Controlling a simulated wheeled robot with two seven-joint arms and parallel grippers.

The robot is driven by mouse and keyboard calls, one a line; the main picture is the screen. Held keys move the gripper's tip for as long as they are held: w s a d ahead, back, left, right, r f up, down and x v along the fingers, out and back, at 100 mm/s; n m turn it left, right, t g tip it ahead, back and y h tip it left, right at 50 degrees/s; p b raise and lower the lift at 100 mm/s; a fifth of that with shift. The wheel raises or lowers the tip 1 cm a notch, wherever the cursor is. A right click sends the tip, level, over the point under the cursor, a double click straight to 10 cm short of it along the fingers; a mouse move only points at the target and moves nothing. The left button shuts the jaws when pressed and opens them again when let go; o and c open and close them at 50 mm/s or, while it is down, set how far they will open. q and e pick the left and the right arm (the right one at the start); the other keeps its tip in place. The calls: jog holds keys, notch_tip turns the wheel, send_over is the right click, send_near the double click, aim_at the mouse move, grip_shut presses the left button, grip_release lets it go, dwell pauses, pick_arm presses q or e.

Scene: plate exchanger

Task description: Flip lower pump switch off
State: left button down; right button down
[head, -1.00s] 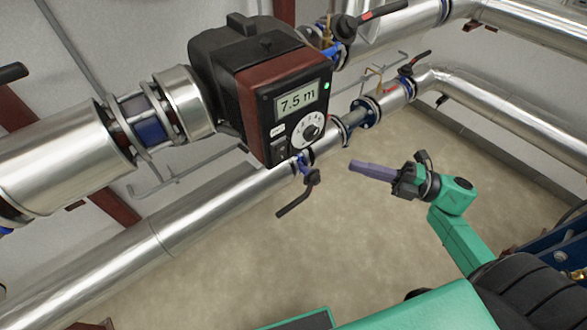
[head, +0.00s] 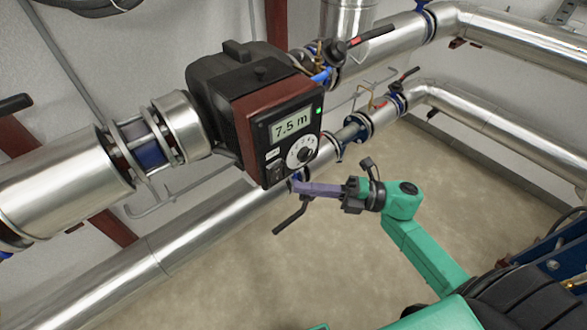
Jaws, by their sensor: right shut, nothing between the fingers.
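The pump (head: 236,92) has a dark red and black housing with a front panel. Its display (head: 291,125) reads 7.5 m and a green light (head: 319,110) is lit. A white round dial (head: 302,152) sits below the display. The pump switch (head: 274,167) is a small dark rocker at the panel's lower left; its position is too small to tell. My right gripper (head: 292,186) is shut and empty, its purple fingers pointing left just below the panel's lower edge. I cannot tell whether it touches the panel. My left gripper is not in view.
A black valve handle (head: 291,217) hangs just below the gripper. A lower silver pipe (head: 150,248) runs behind it. The floor (head: 240,280) is clear.

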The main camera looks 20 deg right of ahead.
aim_at(274, 174)
jog(key=w, duration=0.1)
jog(key=w+a, duration=0.1)
jog(key=w, duration=0.2)
jog(key=shift+a+r+p, duration=0.25)
jog(key=shift+a+p, duration=0.1)
jog(key=shift+p, duration=0.05)
jog(key=shift+s, duration=0.1)
